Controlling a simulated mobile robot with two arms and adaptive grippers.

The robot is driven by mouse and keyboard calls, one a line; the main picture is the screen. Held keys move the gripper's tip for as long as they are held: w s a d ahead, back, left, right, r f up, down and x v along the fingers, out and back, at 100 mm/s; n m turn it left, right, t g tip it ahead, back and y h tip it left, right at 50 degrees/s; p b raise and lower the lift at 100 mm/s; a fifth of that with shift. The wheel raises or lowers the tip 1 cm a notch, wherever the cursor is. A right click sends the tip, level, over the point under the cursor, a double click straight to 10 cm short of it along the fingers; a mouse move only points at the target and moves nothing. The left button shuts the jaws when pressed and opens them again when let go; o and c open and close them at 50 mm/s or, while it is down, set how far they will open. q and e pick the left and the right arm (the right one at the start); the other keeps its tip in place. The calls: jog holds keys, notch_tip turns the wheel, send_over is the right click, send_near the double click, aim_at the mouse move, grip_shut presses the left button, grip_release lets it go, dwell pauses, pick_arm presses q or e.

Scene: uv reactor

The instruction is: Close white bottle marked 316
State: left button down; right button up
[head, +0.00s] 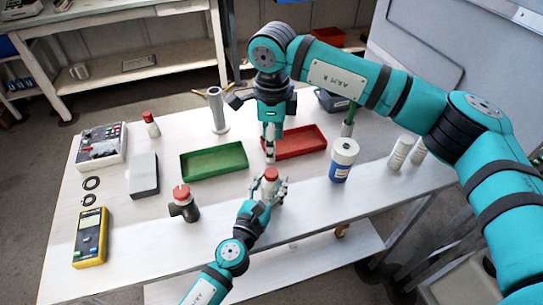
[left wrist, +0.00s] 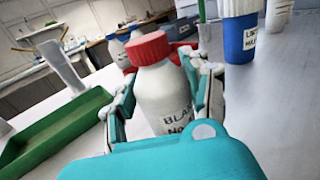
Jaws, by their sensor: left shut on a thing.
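A white bottle (left wrist: 165,98) with a red cap (left wrist: 148,47) stands upright between the fingers of my left gripper (left wrist: 160,100), which is shut around its body. Its label is partly hidden; "BLA" and "NO" show, and I cannot read a 316. The cap sits on the neck; I cannot tell how tight it is. In the head view the red cap (head: 271,174) shows at my left gripper (head: 268,190). My right gripper (head: 269,158) points down just above or behind the cap in the head view, and its finger gap cannot be made out.
A green tray (head: 214,176) and red tray (head: 300,154) lie behind. A blue-and-white container (head: 340,172) stands right of the bottle, two white bottles (head: 400,154) farther right. A dark fitting with a red top (head: 184,208) and a yellow meter (head: 90,238) are left. The front tabletop is largely clear.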

notch_tip(320, 180, up, 2)
jog(key=shift+r, duration=0.1)
pick_arm(q)
jog(key=c, duration=0.5)
grip_release()
jog(key=v, duration=1.2)
jog(key=shift+s+f, duration=0.1)
jog(key=shift+f, duration=0.05)
